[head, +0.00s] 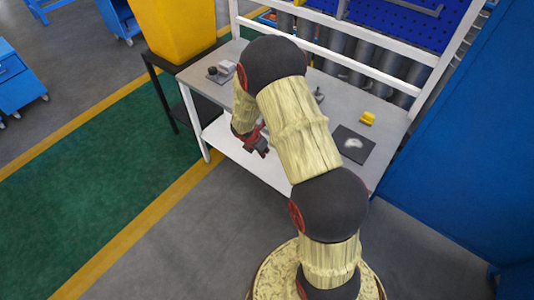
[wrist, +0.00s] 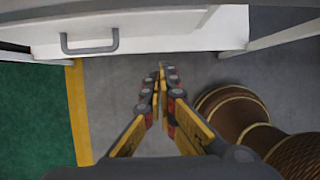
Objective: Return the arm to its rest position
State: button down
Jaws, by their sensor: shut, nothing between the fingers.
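My gripper (head: 258,143) is at the front edge of the grey-topped workbench (head: 335,98) in the head view, left of my arm's bulk. In the wrist view my gripper (wrist: 162,68) points down over the grey floor, its yellow and dark fingers together with nothing between them. My arm is bent over the bench and hides part of its top.
On the bench are a yellow block (head: 367,118), a dark square mat (head: 353,144) with a pale patch, and small grey parts (head: 222,71). A yellow bin (head: 175,28) stands left, a blue panel (head: 465,130) right. Open floor (head: 190,235) lies in front.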

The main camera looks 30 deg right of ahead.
jog(key=shift+v, duration=1.2)
jog(key=s+a+r+m+g, duration=0.25)
jog(key=s+r+m, duration=0.25)
jog(key=s+m, duration=0.55)
jog(key=s+a+r+m+t+y+b, duration=0.1)
jog(key=s+a+r+m+t, duration=0.1)
jog(key=s+a+r, duration=0.3)
jog(key=s+a+r+m+t+y+b, duration=0.1)
jog(key=s+a+r+m, duration=0.4)
jog(key=r, duration=0.9)
jog(key=s+a+r+m+t+y+b, duration=0.1)
jog(key=s+a+r+m+t+y, duration=0.1)
jog(key=r, duration=0.8)
jog(key=s+a+m+t, duration=0.1)
jog(key=s+a+m, duration=0.1)
jog(key=s+a, duration=0.1)
jog(key=shift+a+t, duration=0.3)
jog(key=shift+t, duration=0.05)
